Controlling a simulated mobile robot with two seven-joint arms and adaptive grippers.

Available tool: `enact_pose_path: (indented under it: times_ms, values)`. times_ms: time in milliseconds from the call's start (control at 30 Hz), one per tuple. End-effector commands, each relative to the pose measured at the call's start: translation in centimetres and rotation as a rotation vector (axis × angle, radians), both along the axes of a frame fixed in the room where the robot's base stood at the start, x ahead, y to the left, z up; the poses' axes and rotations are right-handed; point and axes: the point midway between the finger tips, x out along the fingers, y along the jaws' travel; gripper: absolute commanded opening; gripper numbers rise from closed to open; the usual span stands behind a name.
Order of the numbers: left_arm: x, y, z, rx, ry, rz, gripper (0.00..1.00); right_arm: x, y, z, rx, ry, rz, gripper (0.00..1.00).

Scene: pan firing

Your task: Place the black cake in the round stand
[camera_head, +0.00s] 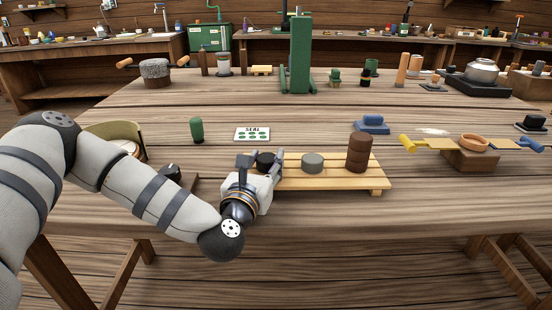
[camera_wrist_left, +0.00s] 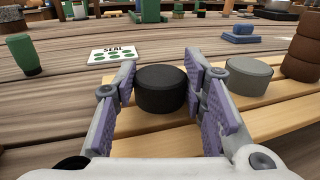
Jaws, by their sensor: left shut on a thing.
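The black cake (camera_head: 265,161) is a short black disc at the left end of a slatted wooden rack. It also shows in the left wrist view (camera_wrist_left: 160,90). My left gripper (camera_head: 262,168) is shut on it, with a purple-padded finger at each side. I see no gap that shows it raised clear of the slats. At the right, a round brown ring (camera_head: 474,142) rests on a wooden block; I cannot tell if it is the round stand. My right gripper is out of view.
On the rack (camera_head: 333,175) stand a grey disc (camera_head: 312,162) and a brown stack (camera_head: 358,152). A blue block (camera_head: 372,124) stands behind the rack. Bare table lies between rack and ring.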

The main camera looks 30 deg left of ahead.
Motion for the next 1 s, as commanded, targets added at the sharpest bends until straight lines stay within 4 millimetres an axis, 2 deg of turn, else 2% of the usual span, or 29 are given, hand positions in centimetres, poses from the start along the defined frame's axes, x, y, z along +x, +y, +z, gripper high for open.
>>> enact_pose_path:
  times_ms: [333, 367, 400, 433, 767, 867, 1000]
  values:
    - [0.0, 0.0, -0.5, -0.001, -0.001, -0.001, 0.10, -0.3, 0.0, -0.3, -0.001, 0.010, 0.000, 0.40]
    - [-0.1, 0.0, -0.4, 0.000, -0.002, -0.001, 0.45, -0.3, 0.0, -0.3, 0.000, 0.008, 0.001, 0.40]
    - [0.0, 0.0, -0.3, 0.000, -0.003, -0.001, 0.54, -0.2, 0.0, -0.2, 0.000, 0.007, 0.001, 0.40]
    - [0.0, 0.0, -0.3, 0.000, -0.003, -0.001, 0.58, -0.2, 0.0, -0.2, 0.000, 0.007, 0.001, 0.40]
    - [-0.1, -0.1, -0.2, 0.000, -0.005, -0.001, 0.58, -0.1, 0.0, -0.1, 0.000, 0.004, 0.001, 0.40]
    - [-1.2, -0.4, -0.4, -0.002, -0.003, -0.002, 0.58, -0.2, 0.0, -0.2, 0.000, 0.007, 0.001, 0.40]
    - [-3.7, -1.5, 0.0, -0.005, -0.002, -0.003, 0.58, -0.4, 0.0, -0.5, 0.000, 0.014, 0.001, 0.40]
